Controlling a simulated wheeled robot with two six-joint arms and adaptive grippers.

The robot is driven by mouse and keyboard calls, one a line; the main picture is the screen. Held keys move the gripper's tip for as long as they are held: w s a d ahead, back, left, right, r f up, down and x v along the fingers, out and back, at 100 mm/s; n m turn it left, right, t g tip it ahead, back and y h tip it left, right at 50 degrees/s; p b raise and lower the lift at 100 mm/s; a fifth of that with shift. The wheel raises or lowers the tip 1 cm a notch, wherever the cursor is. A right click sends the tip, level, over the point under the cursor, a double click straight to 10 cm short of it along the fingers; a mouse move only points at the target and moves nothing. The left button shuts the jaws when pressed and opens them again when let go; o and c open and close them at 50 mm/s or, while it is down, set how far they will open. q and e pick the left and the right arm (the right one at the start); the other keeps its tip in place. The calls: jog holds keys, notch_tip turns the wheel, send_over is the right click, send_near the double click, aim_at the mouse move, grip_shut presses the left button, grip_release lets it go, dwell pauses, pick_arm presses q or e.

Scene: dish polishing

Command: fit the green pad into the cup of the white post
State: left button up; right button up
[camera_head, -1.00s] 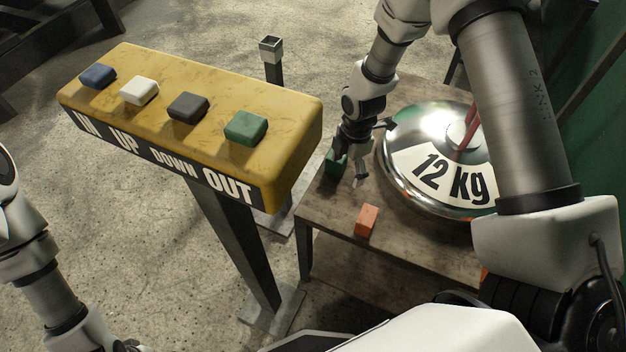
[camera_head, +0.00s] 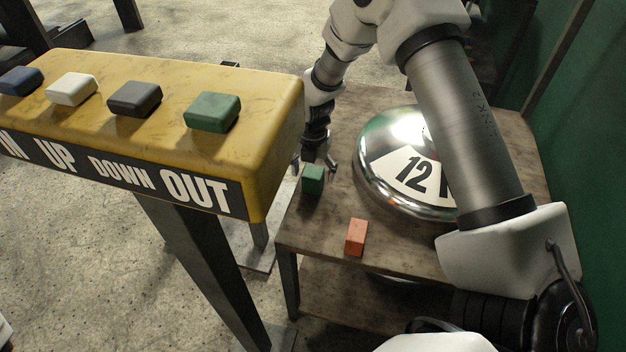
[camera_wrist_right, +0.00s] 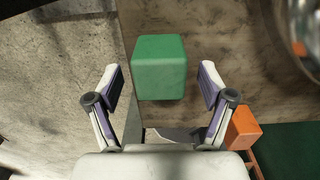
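The green pad (camera_head: 313,179) is a small block on the wooden table near its left edge. My right gripper (camera_head: 315,163) is just behind it in the head view. In the right wrist view the gripper (camera_wrist_right: 161,82) is open, and the green pad (camera_wrist_right: 159,67) lies in line with the gap between its fingers, not clamped. A dark post top (camera_head: 230,65) barely shows behind the yellow panel. The panel hides most of that post, and I cannot see into its cup or confirm its colour. My left gripper is out of view.
A yellow button panel (camera_head: 250,180) on a dark stand is left of the table (camera_head: 400,258). An orange block (camera_head: 356,238) lies near the table's front edge. A shiny round weight (camera_head: 375,190) stands on the right, close to my right arm.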

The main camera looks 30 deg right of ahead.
jog(key=c, duration=1.2)
jog(key=shift+r, duration=0.15)
